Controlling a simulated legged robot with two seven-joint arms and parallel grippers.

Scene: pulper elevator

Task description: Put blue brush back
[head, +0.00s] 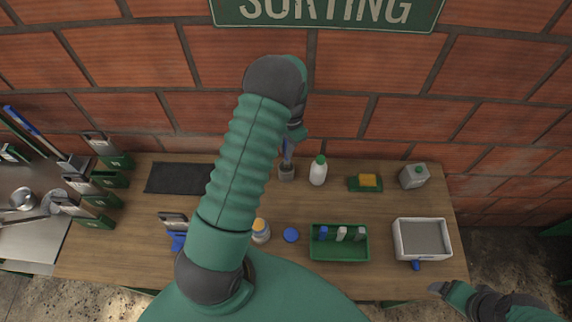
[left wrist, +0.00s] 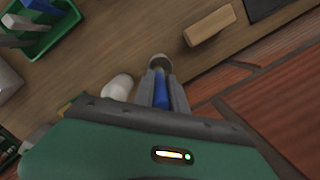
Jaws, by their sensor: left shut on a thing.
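My left gripper (head: 287,148) points down over the back of the table, against the brick wall. It is shut on the blue brush, whose blue part (left wrist: 161,92) shows between the fingers in the left wrist view. A small grey cup (head: 286,172) stands directly below the gripper, and its round top (left wrist: 160,62) shows past the fingertips. The brush's lower end is at the cup; I cannot tell how deep it sits inside. My right gripper (head: 438,288) is at the table's front right, partly seen and away from the brush.
A white bottle (head: 318,171) stands close right of the cup. A green tray (head: 339,253) and a white bin (head: 398,240) are in front. A wooden block (left wrist: 210,25) lies near the cup.

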